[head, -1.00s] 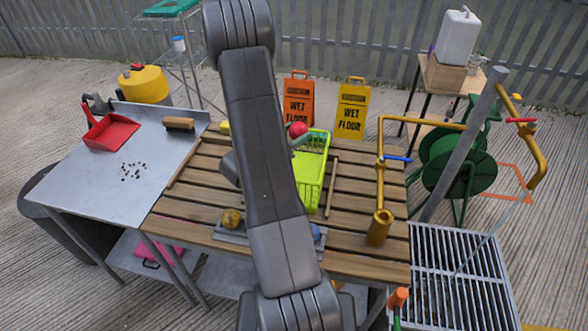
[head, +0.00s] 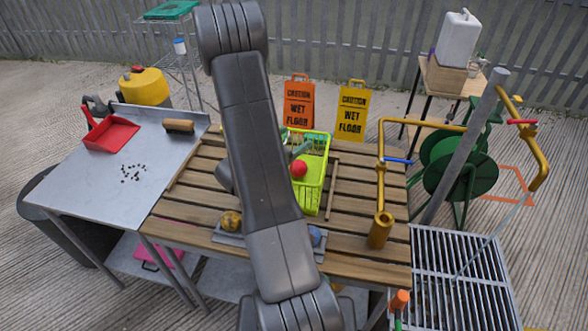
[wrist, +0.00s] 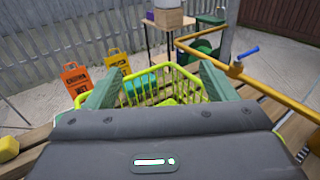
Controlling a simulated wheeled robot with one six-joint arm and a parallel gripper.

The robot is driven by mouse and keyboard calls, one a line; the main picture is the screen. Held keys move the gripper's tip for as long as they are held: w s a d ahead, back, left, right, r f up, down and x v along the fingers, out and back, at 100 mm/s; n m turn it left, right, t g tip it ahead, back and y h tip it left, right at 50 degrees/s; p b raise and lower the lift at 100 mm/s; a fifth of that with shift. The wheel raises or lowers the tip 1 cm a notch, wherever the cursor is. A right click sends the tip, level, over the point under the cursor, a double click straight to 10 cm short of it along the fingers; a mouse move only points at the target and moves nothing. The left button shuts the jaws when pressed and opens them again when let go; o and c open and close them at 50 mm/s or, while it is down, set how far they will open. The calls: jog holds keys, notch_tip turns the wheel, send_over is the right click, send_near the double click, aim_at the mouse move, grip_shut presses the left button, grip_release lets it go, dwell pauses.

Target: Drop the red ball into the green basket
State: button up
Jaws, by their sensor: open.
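The lime-green basket (head: 315,185) stands on the slatted wooden table, partly hidden behind my arm. The red ball (head: 299,168) shows within the basket's outline, apart from my fingers. I cannot tell whether it rests on the bottom or is still dropping. My gripper (wrist: 160,82) is open and empty over the basket, its two teal fingers spread wide. The basket's mesh rim (wrist: 178,72) shows between the fingers in the wrist view. The ball is hidden in that view. In the head view, most of my gripper is hidden by my arm.
A yellow-brown ball (head: 231,220) and a blue ball (head: 315,236) sit on a grey tray at the table's front. A brass pipe (head: 380,180) rises right of the basket. Wet-floor signs (head: 351,110) stand behind. A metal table (head: 100,185) adjoins at left.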

jog(key=b+v, duration=0.1)
jog(key=v, duration=1.1)
jog(key=r+p+x, duration=0.2)
jog(key=x, duration=1.1)
jog(key=shift+w+d, duration=0.2)
jog(key=shift+w, duration=0.05)
dwell(0.3)
